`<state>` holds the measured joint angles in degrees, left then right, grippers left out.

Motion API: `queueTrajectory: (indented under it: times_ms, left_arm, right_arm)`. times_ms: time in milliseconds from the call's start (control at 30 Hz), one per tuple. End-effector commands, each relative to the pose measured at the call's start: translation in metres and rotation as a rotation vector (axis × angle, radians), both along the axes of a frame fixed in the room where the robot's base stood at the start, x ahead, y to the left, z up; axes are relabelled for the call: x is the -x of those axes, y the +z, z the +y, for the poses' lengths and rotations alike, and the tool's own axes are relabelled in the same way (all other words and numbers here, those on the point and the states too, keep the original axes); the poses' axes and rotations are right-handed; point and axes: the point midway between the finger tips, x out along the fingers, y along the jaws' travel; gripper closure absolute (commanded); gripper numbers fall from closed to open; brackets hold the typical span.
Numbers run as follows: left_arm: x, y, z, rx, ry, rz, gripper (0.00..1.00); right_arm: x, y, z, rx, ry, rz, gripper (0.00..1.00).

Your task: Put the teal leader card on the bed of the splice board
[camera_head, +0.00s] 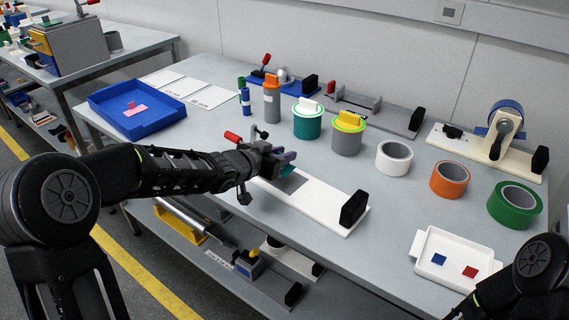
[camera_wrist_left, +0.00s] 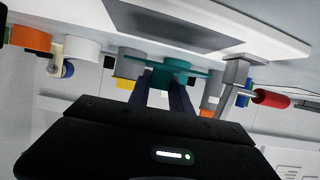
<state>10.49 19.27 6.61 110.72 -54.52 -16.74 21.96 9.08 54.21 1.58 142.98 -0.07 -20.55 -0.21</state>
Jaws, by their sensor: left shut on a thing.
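My left gripper (camera_head: 284,160) is shut on the teal leader card (camera_head: 289,169), over the near middle of the table. In the left wrist view the card (camera_wrist_left: 185,72) shows edge-on, its raised grip between the fingertips (camera_wrist_left: 168,85). The splice board (camera_head: 325,207) is a long white board with a dark grey bed (camera_head: 295,183), a black end block and a red-handled lever. In the wrist view the board (camera_wrist_left: 265,38) and grey bed (camera_wrist_left: 170,22) appear apart from the card. My gripper partly hides the bed in the head view. My right gripper is out of view.
Teal and grey canisters (camera_head: 307,123) stand just behind the board. White, orange and green tape rolls (camera_head: 449,180) lie to the right. A white tray (camera_head: 455,252) holds a blue and a red card. A blue bin (camera_head: 163,117) holds a pink piece at left.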

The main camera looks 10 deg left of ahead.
Motion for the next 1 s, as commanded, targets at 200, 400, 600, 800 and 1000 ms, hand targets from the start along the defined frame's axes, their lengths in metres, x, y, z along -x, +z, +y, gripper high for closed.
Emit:
queueTrajectory:
  times_ms: [200,400,600,800,1000]
  left_arm:
    - [-0.007,-0.017,-0.003,-0.001,-0.001,0.003,0.98]
    - [-0.008,-0.036,-0.003,-0.001,0.000,0.001,0.98]
    - [-0.008,-0.035,-0.003,-0.001,0.000,0.000,0.98]
    - [-0.007,-0.041,-0.003,-0.001,0.000,0.000,0.98]
    - [-0.007,-0.039,-0.003,0.000,0.000,0.000,0.59]
  right_arm:
    - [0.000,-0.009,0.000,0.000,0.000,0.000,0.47]
    - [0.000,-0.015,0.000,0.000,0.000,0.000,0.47]
    - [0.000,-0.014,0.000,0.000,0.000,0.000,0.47]
    - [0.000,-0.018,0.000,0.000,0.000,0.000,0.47]
    - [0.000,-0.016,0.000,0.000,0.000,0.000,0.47]
